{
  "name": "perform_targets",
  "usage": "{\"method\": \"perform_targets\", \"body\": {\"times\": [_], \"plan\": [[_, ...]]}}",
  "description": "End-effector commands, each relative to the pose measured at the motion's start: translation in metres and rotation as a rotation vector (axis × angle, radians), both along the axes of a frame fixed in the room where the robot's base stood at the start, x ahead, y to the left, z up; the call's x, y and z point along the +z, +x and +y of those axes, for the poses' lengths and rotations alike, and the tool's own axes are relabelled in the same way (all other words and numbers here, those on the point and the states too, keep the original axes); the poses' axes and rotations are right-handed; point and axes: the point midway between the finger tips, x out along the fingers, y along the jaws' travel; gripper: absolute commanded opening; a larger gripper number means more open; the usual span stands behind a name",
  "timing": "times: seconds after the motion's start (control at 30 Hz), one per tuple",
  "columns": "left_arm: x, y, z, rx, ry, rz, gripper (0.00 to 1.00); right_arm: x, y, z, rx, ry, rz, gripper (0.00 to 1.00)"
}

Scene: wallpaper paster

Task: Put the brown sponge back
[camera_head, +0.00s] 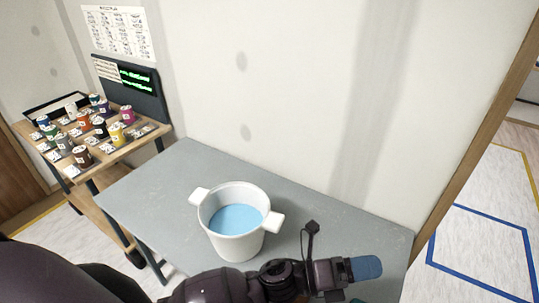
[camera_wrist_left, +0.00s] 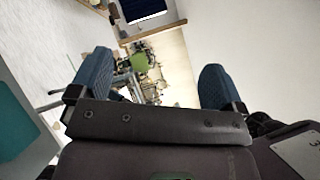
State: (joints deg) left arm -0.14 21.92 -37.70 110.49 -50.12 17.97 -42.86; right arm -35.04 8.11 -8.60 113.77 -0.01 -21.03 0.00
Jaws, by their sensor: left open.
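I cannot make out a brown sponge in either view. My left gripper (camera_head: 362,284) is over the front right part of the grey table, to the right of the white bucket (camera_head: 234,247). In the left wrist view its two blue fingers stand wide apart, with nothing between them (camera_wrist_left: 155,80). The bucket is upright, has two side handles and holds blue liquid. My left arm crosses in front of the table's near edge and hides part of it. My right gripper is not in view.
The grey table (camera_head: 160,185) is otherwise clear behind and left of the bucket. A wooden stand (camera_head: 133,147) with several coloured paint pots is at the back left. A wall (camera_head: 300,90) rises behind the table. A teal surface (camera_wrist_left: 14,125) shows at the wrist view's left edge.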

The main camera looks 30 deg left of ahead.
Motion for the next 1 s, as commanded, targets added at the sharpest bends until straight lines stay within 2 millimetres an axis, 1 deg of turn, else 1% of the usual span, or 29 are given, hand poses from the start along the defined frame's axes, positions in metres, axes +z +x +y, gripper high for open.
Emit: {"method": "perform_targets", "body": {"times": [0.03, 0.07, 0.1, 0.17, 0.2, 0.23, 0.27, 0.3, 0.37, 0.4, 0.5, 0.6, 0.7, 0.8, 1.0], "plan": [[-0.009, 0.007, 0.022, 0.092, -0.106, 0.157, 0.95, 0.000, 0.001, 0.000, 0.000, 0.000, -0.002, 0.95], [-0.014, 0.011, 0.036, 0.146, -0.172, 0.250, 0.95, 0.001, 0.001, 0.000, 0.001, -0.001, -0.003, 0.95], [-0.023, 0.016, 0.056, 0.218, -0.265, 0.375, 0.95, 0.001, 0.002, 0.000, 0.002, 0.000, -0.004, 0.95], [-0.041, 0.018, 0.087, 0.325, -0.409, 0.556, 0.95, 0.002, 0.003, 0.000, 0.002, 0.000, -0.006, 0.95], [-0.055, 0.017, 0.109, 0.396, -0.510, 0.672, 0.95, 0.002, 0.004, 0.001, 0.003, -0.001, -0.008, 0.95], [-0.067, 0.014, 0.125, 0.450, -0.588, 0.758, 0.95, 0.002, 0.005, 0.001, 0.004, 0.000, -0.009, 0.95], [-0.078, 0.010, 0.141, 0.503, -0.667, 0.840, 0.95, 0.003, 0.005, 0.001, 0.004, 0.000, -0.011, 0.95], [-0.094, 0.002, 0.162, 0.572, -0.772, 0.942, 0.95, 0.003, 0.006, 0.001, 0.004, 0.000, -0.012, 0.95], [-0.118, -0.014, 0.191, 0.669, -0.928, 1.083, 0.95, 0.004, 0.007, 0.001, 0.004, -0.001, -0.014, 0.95], [-0.132, -0.026, 0.207, 0.727, -1.028, 1.162, 0.95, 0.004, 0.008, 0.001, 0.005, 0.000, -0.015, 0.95], [-0.161, -0.056, 0.240, 0.848, -1.242, 1.315, 0.95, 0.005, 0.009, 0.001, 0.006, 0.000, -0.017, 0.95], [-0.179, -0.080, 0.259, 0.926, -1.390, 1.405, 0.95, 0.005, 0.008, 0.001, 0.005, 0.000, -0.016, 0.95], [-0.187, -0.092, 0.268, 0.963, -1.468, 1.448, 0.95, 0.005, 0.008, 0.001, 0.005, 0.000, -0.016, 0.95], [-0.190, -0.096, 0.270, 0.973, -1.489, 1.459, 0.95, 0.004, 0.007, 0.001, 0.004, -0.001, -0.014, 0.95], [-0.190, -0.095, 0.270, 0.973, -1.490, 1.460, 0.95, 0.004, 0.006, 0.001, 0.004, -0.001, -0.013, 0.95]]}}
